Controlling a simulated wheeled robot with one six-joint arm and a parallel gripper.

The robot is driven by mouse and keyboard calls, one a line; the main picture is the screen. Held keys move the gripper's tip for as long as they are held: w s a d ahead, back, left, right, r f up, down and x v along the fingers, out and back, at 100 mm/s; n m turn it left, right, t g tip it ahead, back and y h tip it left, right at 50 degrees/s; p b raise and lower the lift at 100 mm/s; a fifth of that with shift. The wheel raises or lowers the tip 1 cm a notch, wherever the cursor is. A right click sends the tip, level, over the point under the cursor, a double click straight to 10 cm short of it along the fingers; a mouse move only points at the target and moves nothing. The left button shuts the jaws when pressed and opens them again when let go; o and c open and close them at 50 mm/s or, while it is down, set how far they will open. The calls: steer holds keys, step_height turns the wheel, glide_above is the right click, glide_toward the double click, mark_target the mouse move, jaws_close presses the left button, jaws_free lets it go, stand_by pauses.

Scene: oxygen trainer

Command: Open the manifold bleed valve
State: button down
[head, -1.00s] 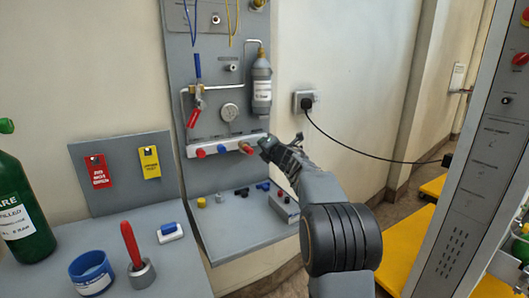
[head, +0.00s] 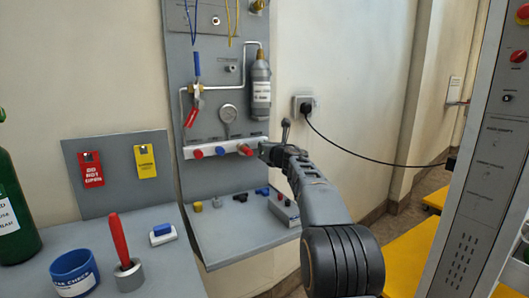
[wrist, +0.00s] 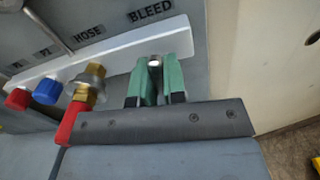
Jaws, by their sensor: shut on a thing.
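The white manifold bar (head: 203,142) is on the grey wall panel, with its ports in a row; it also shows in the wrist view (wrist: 118,62). The label "BLEED" (wrist: 150,11) is above its right end. My gripper (wrist: 155,80) has green pads shut at that end, below the label. A small pale tip of the bleed valve (wrist: 154,62) shows between the pads; the rest of it is hidden. In the head view my gripper (head: 267,151) meets the bar's right end, and the valve is hidden there.
Just left of my gripper is a brass fitting (wrist: 92,80) with a red part, under the "HOSE" label. Blue (wrist: 47,88) and red (wrist: 17,98) knobs are further left. A grey shelf (head: 235,228) with small caps is below. A black cable (head: 360,150) hangs at right.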

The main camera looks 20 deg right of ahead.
steer(key=shift+f+n, duration=0.1)
steer(key=shift+n, duration=0.5)
steer(key=shift+n+b, duration=0.3)
steer(key=c, duration=1.2)
jaws_free()
steer(key=s, duration=0.4)
steer(key=s+d, duration=0.1)
steer(key=s, duration=0.4)
steer(key=s+b, duration=0.1)
steer(key=s, duration=0.3)
steer(key=shift+s+d, duration=0.3)
steer(key=shift+s, duration=0.05)
